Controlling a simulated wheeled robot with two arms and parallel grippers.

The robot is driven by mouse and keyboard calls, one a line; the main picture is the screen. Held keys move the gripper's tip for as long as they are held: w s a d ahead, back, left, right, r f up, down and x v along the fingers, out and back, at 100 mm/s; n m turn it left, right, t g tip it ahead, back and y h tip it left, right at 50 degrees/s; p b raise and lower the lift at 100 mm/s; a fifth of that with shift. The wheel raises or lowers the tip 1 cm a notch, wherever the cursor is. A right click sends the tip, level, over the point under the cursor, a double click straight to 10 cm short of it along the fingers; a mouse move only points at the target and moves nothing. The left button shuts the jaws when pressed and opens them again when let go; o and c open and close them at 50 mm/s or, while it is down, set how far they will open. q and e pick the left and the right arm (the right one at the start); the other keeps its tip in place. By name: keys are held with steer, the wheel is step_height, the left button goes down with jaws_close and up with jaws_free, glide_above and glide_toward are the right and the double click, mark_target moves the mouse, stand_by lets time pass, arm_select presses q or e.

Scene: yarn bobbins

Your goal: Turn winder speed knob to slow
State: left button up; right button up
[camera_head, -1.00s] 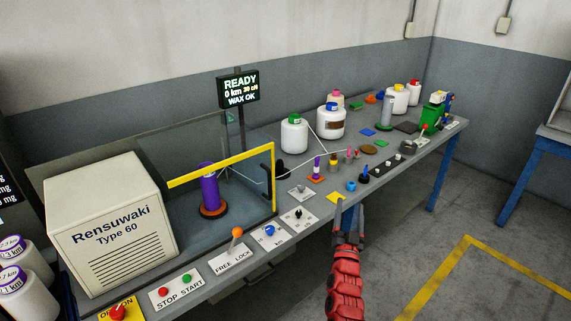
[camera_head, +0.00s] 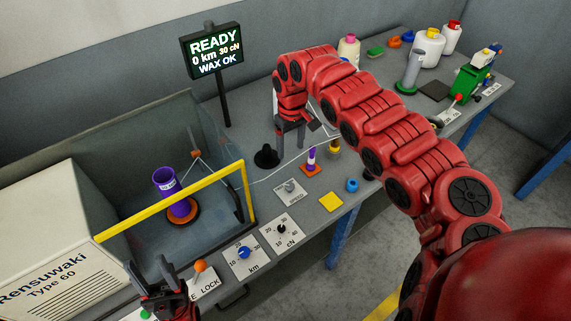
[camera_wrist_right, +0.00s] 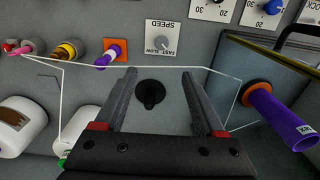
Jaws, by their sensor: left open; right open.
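The winder speed knob (camera_head: 290,186) is a small grey knob on a white plate marked SPEED, near the table's front edge. In the right wrist view the knob (camera_wrist_right: 162,43) shows beyond my fingertips, its plate lettered FAST and SLOW. My right gripper (camera_head: 290,140) is open and empty, pointing down behind the knob, apart from it. In the right wrist view its fingers (camera_wrist_right: 160,74) stand either side of a black cone-shaped piece (camera_wrist_right: 151,95), which I cannot tell they touch. My left gripper (camera_head: 160,287) is open at the lower left, near the lock lever.
The km dial (camera_head: 244,252) and cN dial (camera_head: 281,229) lie left of the knob. A yellow pad (camera_head: 331,202) and a purple piece on an orange base (camera_head: 311,160) are close on the right. A yellow-framed guard (camera_head: 170,200) encloses the purple bobbin (camera_head: 165,182). Thread crosses the table.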

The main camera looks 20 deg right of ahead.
steer(key=p, duration=0.2)
glide_above(290, 185)
step_height(290, 185, down, 5)
steer(key=f, duration=0.7)
steer(key=f+p, duration=0.1)
steer(key=f, duration=0.2)
steer(key=shift+s+a+f, duration=0.1)
steer(key=shift+a+f, duration=0.15)
steer(key=shift+f, duration=0.1)
steer(key=shift+d+f, duration=0.2)
steer(key=shift+f, duration=0.35)
steer(key=shift+c, duration=0.2)
jaws_close()
